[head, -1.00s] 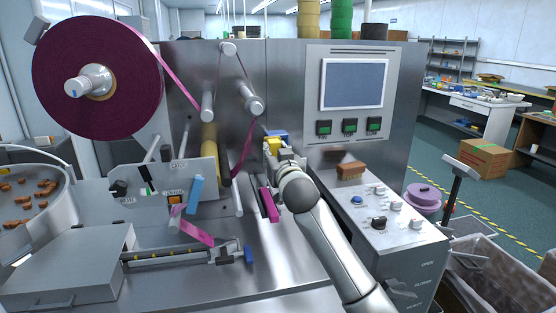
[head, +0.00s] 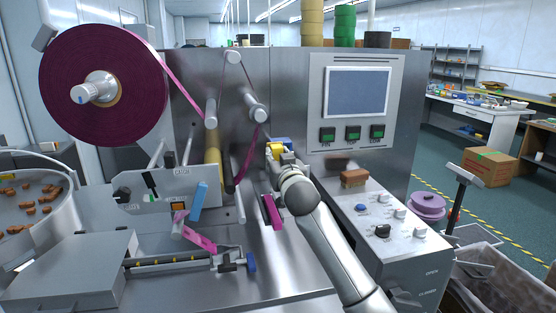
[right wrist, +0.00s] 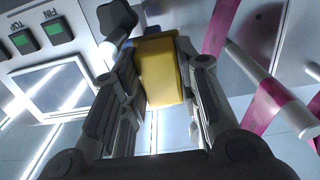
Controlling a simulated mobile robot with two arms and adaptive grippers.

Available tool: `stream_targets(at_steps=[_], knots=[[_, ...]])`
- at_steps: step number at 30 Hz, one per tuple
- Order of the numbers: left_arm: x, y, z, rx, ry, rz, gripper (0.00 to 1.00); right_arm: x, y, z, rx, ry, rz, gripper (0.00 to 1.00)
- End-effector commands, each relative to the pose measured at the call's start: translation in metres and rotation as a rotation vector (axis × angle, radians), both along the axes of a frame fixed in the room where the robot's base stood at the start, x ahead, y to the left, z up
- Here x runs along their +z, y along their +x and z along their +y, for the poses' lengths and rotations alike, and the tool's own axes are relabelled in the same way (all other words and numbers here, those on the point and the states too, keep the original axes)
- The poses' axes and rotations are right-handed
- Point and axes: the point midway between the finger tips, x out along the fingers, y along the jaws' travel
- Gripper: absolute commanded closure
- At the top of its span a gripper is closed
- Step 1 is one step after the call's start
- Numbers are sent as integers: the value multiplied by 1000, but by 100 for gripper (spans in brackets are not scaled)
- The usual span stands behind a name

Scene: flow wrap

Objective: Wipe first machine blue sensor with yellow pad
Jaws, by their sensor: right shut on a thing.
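My right gripper (head: 281,155) is shut on the yellow pad (head: 276,149), in front of the machine's upright steel face. In the right wrist view the yellow pad (right wrist: 160,72) sits between the two fingers of the right gripper (right wrist: 155,85). The blue sensor (head: 283,141) shows as a small blue patch just behind and above the pad. I cannot tell whether pad and sensor touch. My left gripper is not in view.
A dark purple film reel (head: 98,84) stands at the left, its film running over rollers (head: 256,114) close left of my gripper. A screen panel (head: 357,92) is on the right. A brown block (head: 354,178) sits on the control console (head: 400,250) beside my arm.

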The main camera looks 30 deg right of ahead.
Motion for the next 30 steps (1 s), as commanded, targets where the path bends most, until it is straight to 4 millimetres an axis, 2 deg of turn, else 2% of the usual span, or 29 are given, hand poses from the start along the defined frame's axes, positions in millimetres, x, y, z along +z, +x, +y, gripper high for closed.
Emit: stream_targets(at_steps=[24,30], knots=[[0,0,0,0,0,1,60,1,16,-4,1,0,-2,89],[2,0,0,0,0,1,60,1,15,-8,0,1,-1,89]])
